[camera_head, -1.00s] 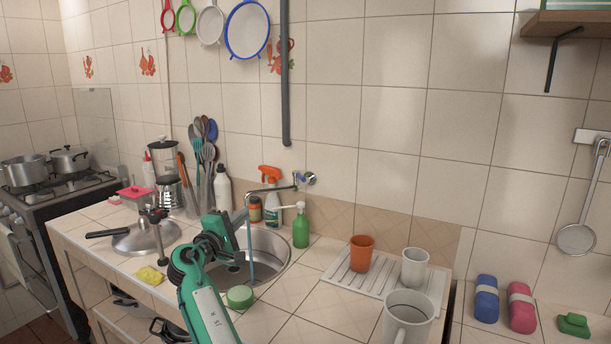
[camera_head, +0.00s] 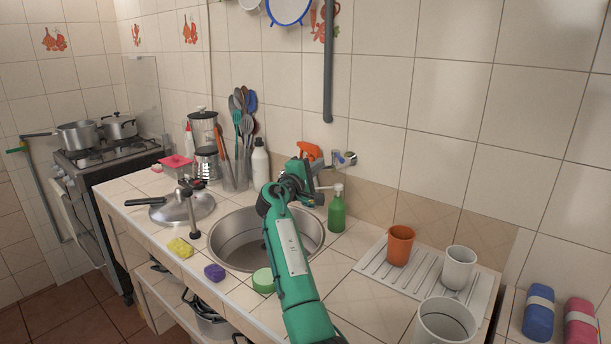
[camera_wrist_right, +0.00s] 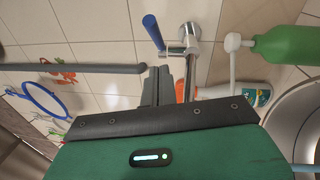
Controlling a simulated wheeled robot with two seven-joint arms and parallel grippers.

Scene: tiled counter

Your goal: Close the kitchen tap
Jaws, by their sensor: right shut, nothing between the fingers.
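The tap is mounted on the tiled wall behind the sink. Its chrome wall fitting (camera_head: 343,158) shows just right of my right gripper (camera_head: 328,165) in the head view. In the right wrist view the chrome tap body (camera_wrist_right: 190,42) and its blue lever (camera_wrist_right: 153,32) are clear. My right gripper (camera_wrist_right: 158,84) is shut and empty, its fingertips close beside the tap, below the lever in that picture; I cannot tell whether they touch. My arm hides the spout in the head view. A pale blue streak (camera_wrist_right: 305,168) shows at the wrist view's lower right. My left gripper is out of view.
The round steel sink (camera_head: 228,240) lies under my right forearm. An orange-topped spray bottle (camera_head: 310,151) and a green soap bottle (camera_head: 337,212) stand close to the gripper. Cups stand on a white drainer (camera_head: 375,262) at right. A pot lid (camera_head: 180,208) lies at left.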

